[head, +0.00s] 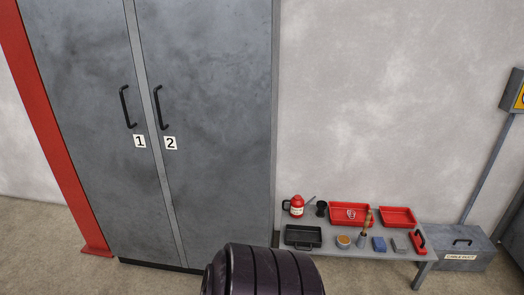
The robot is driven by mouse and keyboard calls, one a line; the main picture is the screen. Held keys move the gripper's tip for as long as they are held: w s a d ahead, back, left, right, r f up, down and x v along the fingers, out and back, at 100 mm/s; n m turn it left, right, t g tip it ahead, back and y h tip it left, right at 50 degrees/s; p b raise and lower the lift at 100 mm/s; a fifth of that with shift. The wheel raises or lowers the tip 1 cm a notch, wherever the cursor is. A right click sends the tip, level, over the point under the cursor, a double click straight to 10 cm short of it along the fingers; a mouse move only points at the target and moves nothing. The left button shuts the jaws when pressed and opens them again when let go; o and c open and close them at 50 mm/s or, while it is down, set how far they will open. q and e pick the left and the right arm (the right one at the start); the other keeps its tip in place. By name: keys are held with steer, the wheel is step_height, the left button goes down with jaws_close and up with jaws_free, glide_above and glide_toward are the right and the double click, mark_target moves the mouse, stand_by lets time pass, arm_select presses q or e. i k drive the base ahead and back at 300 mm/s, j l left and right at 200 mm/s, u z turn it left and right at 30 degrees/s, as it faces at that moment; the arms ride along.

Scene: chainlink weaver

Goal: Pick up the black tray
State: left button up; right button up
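The black tray (303,243) lies on the left front part of a low grey bench (345,252) against the wall. It is a shallow rectangular tray and looks empty. Two red trays stand at the back of the same bench, one in the middle (349,214) and one to the right (398,217). Neither of my grippers is in view. A dark ribbed part at the bottom middle of the view, likely mine, ends below and to the left of the black tray.
A red jug (296,206) and a black cup (321,208) stand just behind the black tray. An orange-filled bowl (343,241), a brush (364,229) and a blue block (379,244) are to its right. A grey cabinet (215,120) stands left; a grey box (463,247) sits right.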

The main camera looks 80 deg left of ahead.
mark_target(310, 237)
steer(key=l+u, duration=0.1)
steer(key=u, duration=2.25)
steer(key=i+j, duration=0.1)
steer(key=i, duration=0.25)
steer(key=i+j+u, duration=0.1)
steer(key=i, duration=0.25)
